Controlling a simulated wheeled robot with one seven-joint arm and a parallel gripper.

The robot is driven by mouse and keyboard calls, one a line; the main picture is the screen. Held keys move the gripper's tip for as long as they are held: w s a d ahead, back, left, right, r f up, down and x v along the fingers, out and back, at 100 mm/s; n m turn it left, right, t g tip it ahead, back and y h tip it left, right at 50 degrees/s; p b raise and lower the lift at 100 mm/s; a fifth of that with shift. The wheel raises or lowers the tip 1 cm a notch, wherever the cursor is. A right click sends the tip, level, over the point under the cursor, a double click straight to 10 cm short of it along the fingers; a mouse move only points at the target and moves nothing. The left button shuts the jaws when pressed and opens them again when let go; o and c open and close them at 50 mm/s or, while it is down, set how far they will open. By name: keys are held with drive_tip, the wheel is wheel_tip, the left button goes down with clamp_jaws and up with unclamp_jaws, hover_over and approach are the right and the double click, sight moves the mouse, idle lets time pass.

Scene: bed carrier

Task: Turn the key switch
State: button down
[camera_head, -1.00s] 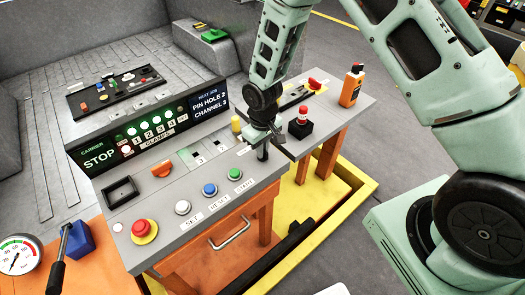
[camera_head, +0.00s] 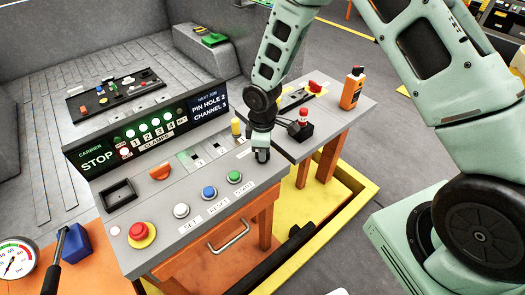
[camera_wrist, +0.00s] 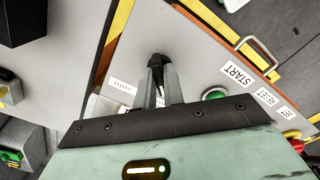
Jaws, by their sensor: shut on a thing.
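My gripper (camera_head: 262,155) points down at the right end of the grey control panel, just right of the green START button (camera_head: 234,177). In the wrist view its fingers (camera_wrist: 158,82) are closed together around a small dark key switch (camera_wrist: 157,61), whose top shows just past the fingertips. In the head view the fingers hide the key switch. A small white label (camera_wrist: 122,86) lies beside the fingers. Its text is too small to read.
The panel also carries the blue RESET button (camera_head: 209,190), the white SET button (camera_head: 181,210), a red emergency stop (camera_head: 140,234) and an orange knob (camera_head: 160,170). A yellow peg (camera_head: 236,127) stands close behind my gripper.

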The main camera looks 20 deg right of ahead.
idle(0.5)
drive_tip(key=c, duration=1.5)
unclamp_jaws()
wheel_tip(320, 180, up, 18)
drive_tip(key=b, duration=0.2)
drive_tip(key=shift+f, duration=0.25)
drive_tip(key=s+a+r+m, duration=0.2)
drive_tip(key=s+a, duration=0.1)
drive_tip(key=s, duration=1)
drive_tip(key=s+a+r+m, duration=0.2)
drive_tip(key=s+a+r, duration=0.1)
drive_tip(key=s, duration=1.1)
drive_tip(key=shift+a+m+y, duration=0.15)
drive_tip(key=shift+m+y, duration=0.15)
drive_tip(key=shift+m, duration=0.1)
